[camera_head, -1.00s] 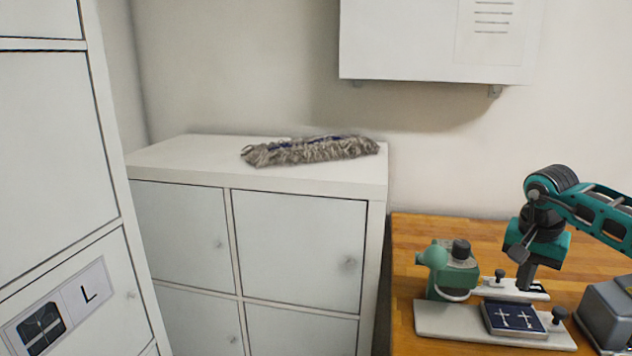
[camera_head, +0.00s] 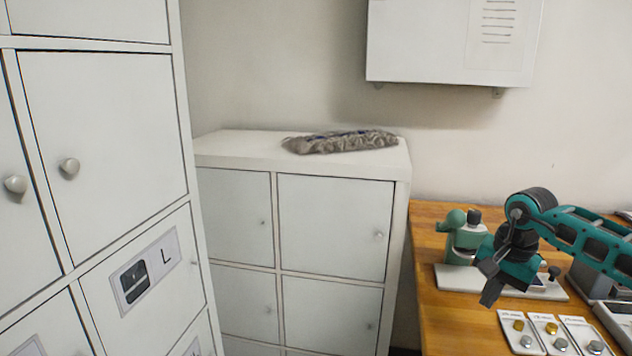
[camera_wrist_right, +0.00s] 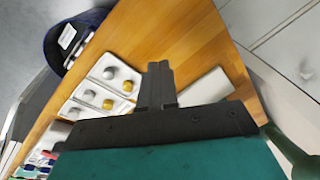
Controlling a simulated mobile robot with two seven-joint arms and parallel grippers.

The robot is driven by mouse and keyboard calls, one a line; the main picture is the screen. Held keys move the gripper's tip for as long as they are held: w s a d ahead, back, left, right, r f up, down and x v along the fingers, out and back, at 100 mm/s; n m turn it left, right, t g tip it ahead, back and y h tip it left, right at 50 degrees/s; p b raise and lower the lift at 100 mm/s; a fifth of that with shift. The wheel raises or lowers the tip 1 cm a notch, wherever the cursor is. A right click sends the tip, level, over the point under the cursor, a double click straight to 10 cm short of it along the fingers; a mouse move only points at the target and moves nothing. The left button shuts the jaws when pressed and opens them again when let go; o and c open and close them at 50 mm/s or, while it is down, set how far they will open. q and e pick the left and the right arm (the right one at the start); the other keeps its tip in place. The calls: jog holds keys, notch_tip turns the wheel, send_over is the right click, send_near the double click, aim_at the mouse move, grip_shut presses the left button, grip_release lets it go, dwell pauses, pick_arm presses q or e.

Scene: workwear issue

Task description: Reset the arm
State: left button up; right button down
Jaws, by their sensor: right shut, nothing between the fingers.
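My right gripper (camera_head: 490,285) hangs over the wooden table at the right of the head view, on a teal and black arm that comes in from the right. Its black fingers (camera_wrist_right: 158,80) are together in the right wrist view, with nothing between them. Below and beside it in the head view are the green and grey tool (camera_head: 463,238) and its pale base plate, partly hidden by the gripper. My left gripper is not in view.
White cards with knobs (camera_head: 520,335) lie at the wooden table's (camera_head: 440,325) front. Tall lockers (camera_head: 105,130) stand at left. A white wall box (camera_head: 430,45) hangs above.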

jog(key=a+f+y, duration=0.1)
jog(key=a, duration=0.2)
jog(key=a+f+m+y, duration=0.1)
jog(key=a+f, duration=0.1)
jog(key=a, duration=0.2)
jog(key=a+f+y, duration=0.2)
jog(key=a, duration=0.1)
jog(key=shift+s+a+f+m, duration=0.15)
jog(key=shift+f+m, duration=0.05)
jog(key=shift+m, duration=0.1)
jog(key=s+a+r+m+t+y, duration=0.1)
jog(key=s+a+m+t+y, duration=0.15)
jog(key=a+m+y, duration=0.65)
jog(key=s+a+m+t+y, duration=0.1)
jog(key=s+a+m+y, duration=0.3)
jog(key=a, duration=0.8)
jog(key=s+d+f+n+t+h, duration=0.2)
jog(key=s+d+f+n+h, duration=0.4)
jog(key=f+n, duration=0.3)
jog(key=s+d+f+n+t+h, duration=0.3)
jog(key=s+d+f+n+h, duration=0.3)
jog(key=n, duration=1.2)
jog(key=s+f+h, duration=0.3)
jog(key=shift+s, duration=0.15)
